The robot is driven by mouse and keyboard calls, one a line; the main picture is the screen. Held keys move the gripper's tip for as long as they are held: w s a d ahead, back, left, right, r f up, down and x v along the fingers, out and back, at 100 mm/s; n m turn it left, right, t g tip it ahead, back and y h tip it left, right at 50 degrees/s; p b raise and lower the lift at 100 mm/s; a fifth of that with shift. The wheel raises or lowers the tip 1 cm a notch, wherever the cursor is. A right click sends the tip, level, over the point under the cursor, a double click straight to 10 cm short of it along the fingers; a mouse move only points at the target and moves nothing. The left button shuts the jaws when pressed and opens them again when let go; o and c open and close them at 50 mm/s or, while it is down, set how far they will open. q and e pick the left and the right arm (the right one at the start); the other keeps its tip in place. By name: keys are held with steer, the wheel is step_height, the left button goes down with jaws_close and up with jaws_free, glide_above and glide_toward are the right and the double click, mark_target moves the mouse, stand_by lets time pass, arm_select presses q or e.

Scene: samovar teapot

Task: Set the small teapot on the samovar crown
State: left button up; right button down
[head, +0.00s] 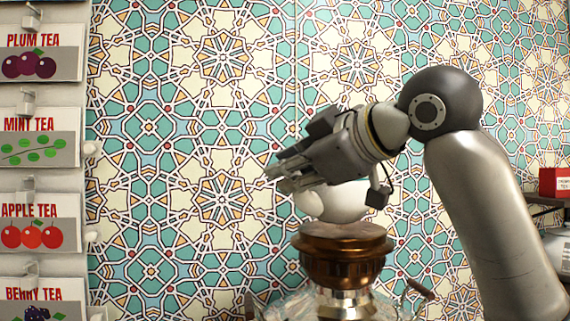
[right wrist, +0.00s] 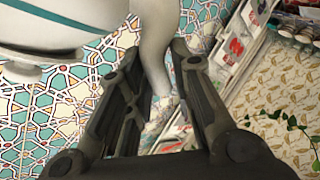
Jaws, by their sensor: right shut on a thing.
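The small white teapot (head: 345,202) is right above the samovar crown (head: 343,240), a brown copper-coloured ring. Its underside is very close to the crown's top; I cannot tell whether they touch. My right gripper (head: 281,174) comes in from the right, in front of the teapot, and hides its upper part. In the right wrist view the teapot's white body (right wrist: 70,22) and foot are at the upper left. Its handle (right wrist: 155,45) runs between the fingers of my right gripper (right wrist: 155,85), which is shut on it. My left gripper is not in view.
The samovar's lower body is cut off by the head view's bottom edge. A tea rack (head: 40,150) with labelled cards stands at the left. A red box (head: 555,182) sits on a shelf at the right. A tiled wall (head: 200,130) is behind.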

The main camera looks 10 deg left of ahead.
steer(key=shift+w+d, duration=0.3)
steer(key=shift+w, duration=0.65)
steer(key=shift+w+f, duration=0.1)
steer(key=shift+f, duration=0.5)
steer(key=c, duration=1.2)
jaws_free()
steer(key=shift+f, duration=0.15)
steer(key=v, duration=1.2)
